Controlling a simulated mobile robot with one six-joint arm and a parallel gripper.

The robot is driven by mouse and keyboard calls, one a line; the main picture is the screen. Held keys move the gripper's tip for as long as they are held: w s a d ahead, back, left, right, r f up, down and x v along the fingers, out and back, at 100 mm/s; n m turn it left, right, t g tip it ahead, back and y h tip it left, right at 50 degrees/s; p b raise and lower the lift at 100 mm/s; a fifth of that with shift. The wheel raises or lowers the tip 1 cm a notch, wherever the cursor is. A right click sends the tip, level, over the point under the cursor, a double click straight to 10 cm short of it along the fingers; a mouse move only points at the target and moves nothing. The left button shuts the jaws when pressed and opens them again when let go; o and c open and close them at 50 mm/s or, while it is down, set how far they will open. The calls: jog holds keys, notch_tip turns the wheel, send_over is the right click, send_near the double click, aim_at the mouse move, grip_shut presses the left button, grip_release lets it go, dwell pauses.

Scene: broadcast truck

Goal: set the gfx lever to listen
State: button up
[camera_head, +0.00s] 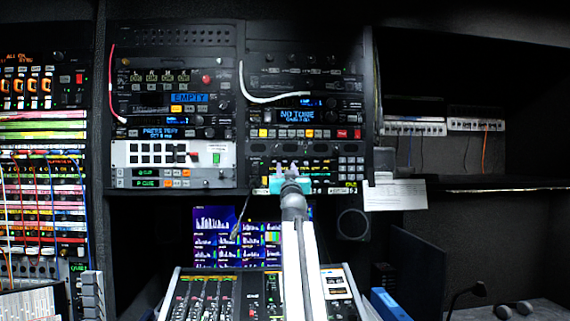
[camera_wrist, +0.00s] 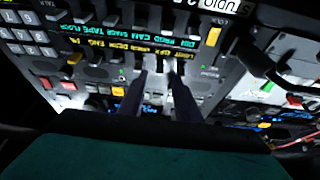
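An intercom panel (camera_head: 323,171) sits in the middle rack, with rows of small levers and lit labels. In the wrist view the panel (camera_wrist: 112,75) appears tilted, and one label in the yellow-green strip (camera_wrist: 150,53) seems to read GFX. My gripper (camera_head: 290,168) is in front of the panel's left-middle part and covers some of it. In the wrist view the two dark fingers of my gripper (camera_wrist: 157,76) stand apart, their tips close to the lever row under that strip. The gfx lever is small and dark between or beside the tips; its position and any contact cannot be told.
Other levers (camera_wrist: 97,59) stand close beside the fingers. A mixing console (camera_head: 215,293) and a lit monitor (camera_head: 215,235) are below the panel. A white paper sheet (camera_head: 395,195) hangs to the right, and a white cable (camera_head: 265,97) loops above.

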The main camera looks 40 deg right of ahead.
jog(key=shift+p+x, duration=0.5)
jog(key=shift+x, duration=1.85)
grip_shut()
